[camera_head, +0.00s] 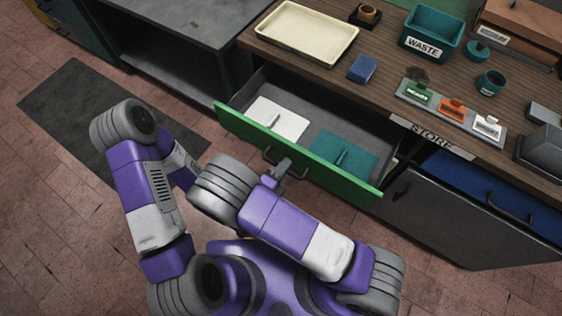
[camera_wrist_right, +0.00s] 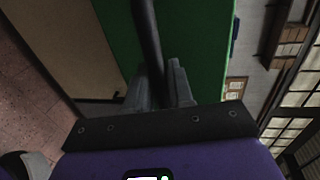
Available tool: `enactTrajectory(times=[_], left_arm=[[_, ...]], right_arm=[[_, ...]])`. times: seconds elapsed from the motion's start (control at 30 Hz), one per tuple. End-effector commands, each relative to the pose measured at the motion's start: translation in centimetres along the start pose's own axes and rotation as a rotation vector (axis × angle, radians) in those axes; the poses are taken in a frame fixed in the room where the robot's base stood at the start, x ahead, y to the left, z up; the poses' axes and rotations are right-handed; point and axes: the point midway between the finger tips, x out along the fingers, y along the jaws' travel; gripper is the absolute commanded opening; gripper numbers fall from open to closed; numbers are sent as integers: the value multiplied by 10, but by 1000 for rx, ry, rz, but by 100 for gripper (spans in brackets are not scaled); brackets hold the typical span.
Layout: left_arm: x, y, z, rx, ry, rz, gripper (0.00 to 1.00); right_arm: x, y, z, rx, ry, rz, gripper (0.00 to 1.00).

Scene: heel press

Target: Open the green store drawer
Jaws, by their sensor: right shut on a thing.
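The green store drawer (camera_head: 325,165) is pulled out from under the wooden counter, with its grey inside showing. A white flat piece (camera_head: 277,120) and a teal flat piece (camera_head: 345,153) lie in it. My right gripper (camera_head: 281,170) is at the drawer's dark handle (camera_head: 268,156). In the right wrist view the fingers (camera_wrist_right: 160,88) are shut around the dark handle bar (camera_wrist_right: 147,35), in front of the green drawer front (camera_wrist_right: 205,45). My left arm is folded at the left; its gripper does not show.
The counter holds a cream tray (camera_head: 300,32), a blue block (camera_head: 362,68), a teal waste bin (camera_head: 432,35) and a rack of colored tags (camera_head: 450,110). A dark cabinet front (camera_head: 450,215) stands right of the drawer. Brick floor (camera_head: 60,210) is clear at left.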

Motion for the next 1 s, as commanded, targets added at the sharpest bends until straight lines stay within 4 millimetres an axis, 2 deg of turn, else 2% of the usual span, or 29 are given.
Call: enactTrajectory(times=[0.4, 0.43, 0.53, 0.83, 1.0], left_arm=[[0, 0, 0, 0, 0, 0, 95], [0, 0, 0, 0, 0, 0, 95], [0, 0, 0, 0, 0, 0, 95], [-2, 0, 0, 0, 0, 0, 95], [-10, 4, 1, 0, 0, 0, 95]], right_arm=[[-2, 1, -2, 1, 8, 0, 0], [-2, 1, -2, 1, 8, 0, 25], [-2, 1, -2, 1, 7, 0, 38], [-2, -2, -1, 2, 5, 0, 38], [-7, -25, 0, 5, 4, -1, 38]])
